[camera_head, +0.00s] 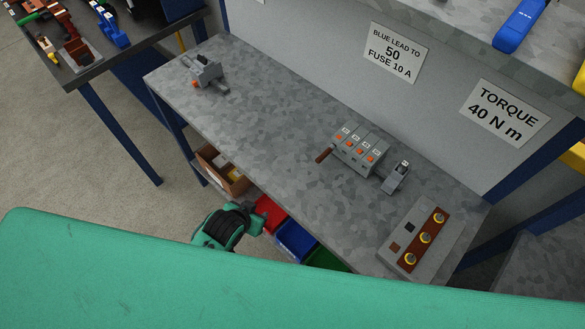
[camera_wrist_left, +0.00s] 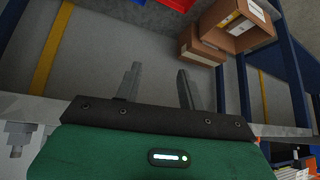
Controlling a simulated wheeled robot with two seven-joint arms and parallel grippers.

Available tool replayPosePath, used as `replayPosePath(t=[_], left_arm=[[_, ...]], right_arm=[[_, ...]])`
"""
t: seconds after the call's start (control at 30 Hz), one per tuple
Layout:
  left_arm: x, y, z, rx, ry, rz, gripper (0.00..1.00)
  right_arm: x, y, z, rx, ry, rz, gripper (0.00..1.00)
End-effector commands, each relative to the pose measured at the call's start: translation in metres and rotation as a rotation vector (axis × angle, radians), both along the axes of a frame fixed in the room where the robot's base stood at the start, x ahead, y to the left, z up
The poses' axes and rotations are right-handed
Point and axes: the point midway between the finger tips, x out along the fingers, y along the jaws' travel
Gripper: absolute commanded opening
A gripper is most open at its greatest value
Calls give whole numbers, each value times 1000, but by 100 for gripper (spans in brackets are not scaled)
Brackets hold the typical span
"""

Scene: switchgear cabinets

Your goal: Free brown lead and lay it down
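A short brown lead (camera_head: 323,155) sticks out of the left end of a row of grey terminal blocks (camera_head: 358,150) with orange marks, on the mottled grey bench (camera_head: 280,130). My left gripper (camera_head: 250,216) is off the bench's front edge, lower left of the brown lead and well apart from it. Its fingers are hard to make out in the head view. In the left wrist view my left gripper (camera_wrist_left: 158,80) has its two fingers spread with nothing between them. My right gripper is not in view. A large teal surface hides the bottom of the head view.
A grey device (camera_head: 205,72) stands at the bench's far left; a panel (camera_head: 420,237) with yellow-ringed knobs lies at the right. Below are red (camera_head: 271,212) and blue (camera_head: 295,239) bins and a cardboard box (camera_head: 222,170). The bench middle is clear.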

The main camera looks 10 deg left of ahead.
Motion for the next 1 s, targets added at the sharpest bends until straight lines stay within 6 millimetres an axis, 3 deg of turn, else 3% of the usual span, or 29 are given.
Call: replayPosePath(t=[0.03, 0.2, 0.3, 0.4, 0.7, 1.0], left_arm=[[2, -4, 24, -9, -24, -7, 40], [7, -21, 93, -45, -111, -41, 40], [24, -42, 125, -90, -218, -100, 40], [39, -63, 142, -141, -314, -161, 40], [57, -97, 164, -247, -467, -287, 40], [79, -115, 158, -261, -479, -297, 40]], right_arm=[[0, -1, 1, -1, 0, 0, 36], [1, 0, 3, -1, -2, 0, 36], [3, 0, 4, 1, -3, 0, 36], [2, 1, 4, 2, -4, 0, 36], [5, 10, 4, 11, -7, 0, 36], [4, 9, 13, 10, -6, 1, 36]])
